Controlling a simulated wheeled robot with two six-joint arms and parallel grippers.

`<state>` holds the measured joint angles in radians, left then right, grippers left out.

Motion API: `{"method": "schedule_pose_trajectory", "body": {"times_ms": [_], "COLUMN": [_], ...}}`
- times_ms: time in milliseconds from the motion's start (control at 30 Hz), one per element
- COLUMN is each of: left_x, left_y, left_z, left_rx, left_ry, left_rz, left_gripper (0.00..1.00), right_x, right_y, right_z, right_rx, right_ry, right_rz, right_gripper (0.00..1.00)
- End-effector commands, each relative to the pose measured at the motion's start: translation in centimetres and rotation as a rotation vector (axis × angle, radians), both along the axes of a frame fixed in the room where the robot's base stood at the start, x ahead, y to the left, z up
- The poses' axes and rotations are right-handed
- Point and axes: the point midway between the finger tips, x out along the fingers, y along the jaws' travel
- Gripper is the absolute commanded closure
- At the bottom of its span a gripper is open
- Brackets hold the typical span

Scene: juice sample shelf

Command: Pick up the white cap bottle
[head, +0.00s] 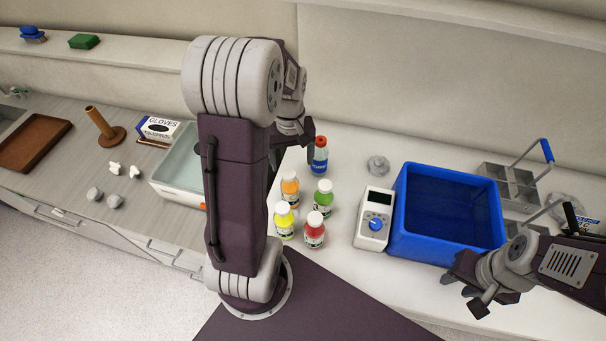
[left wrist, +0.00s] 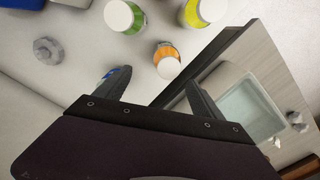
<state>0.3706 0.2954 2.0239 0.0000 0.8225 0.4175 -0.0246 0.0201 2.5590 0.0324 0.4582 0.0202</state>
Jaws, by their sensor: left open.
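Bottles with white caps stand in a cluster on the white counter: orange (head: 290,187), green (head: 323,198), yellow (head: 284,222) and red (head: 314,232). Behind them stands a bottle with a blue label and red cap (head: 319,157). My left gripper (head: 292,148) is open and empty, above the counter just left of the blue-label bottle. In the left wrist view, the orange bottle (left wrist: 167,58) lies beyond the open fingers, with the green bottle (left wrist: 126,16) above it. A blue bit shows beside one finger, mostly hidden. My right gripper (head: 466,289) is empty, fingers apart, near the counter's front edge.
A blue bin (head: 446,252) and a white device with a blue knob (head: 374,222) stand right of the bottles. A pale tray (head: 173,187) and a glove box (head: 158,128) are to the left.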

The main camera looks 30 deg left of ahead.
Motion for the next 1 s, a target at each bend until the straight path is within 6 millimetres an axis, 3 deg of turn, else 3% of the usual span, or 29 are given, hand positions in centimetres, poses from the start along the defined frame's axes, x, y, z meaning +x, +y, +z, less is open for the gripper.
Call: {"method": "schedule_pose_trajectory", "body": {"times_ms": [67, 300, 467, 733, 1000], "left_x": [0.0, -0.1, -0.1, -0.3, -0.3], "left_y": [0.0, 0.0, 0.0, -0.2, -0.2], "left_z": [-0.1, -3.5, -4.0, -8.4, -9.1], "left_rx": [0.000, -0.001, -0.001, -0.002, 0.000], "left_ry": [0.001, 0.004, 0.001, 0.005, 0.000], "left_rz": [0.001, -0.001, -0.002, -0.002, -0.002], "left_gripper": [0.22, 0.22, 0.22, 0.22, 0.22], "right_x": [0.0, -0.1, 0.0, 0.0, 0.0], "right_y": [0.0, 0.0, 0.0, 0.0, 0.0], "right_z": [0.0, 0.6, 0.6, 1.6, 1.5], "right_rx": [0.000, 0.000, 0.000, 0.000, 0.000], "right_ry": [0.001, 0.001, 0.001, 0.000, 0.000], "right_rz": [0.000, 0.000, 0.000, 0.000, 0.000], "right_gripper": [0.64, 0.64, 0.64, 0.64, 0.64]}}
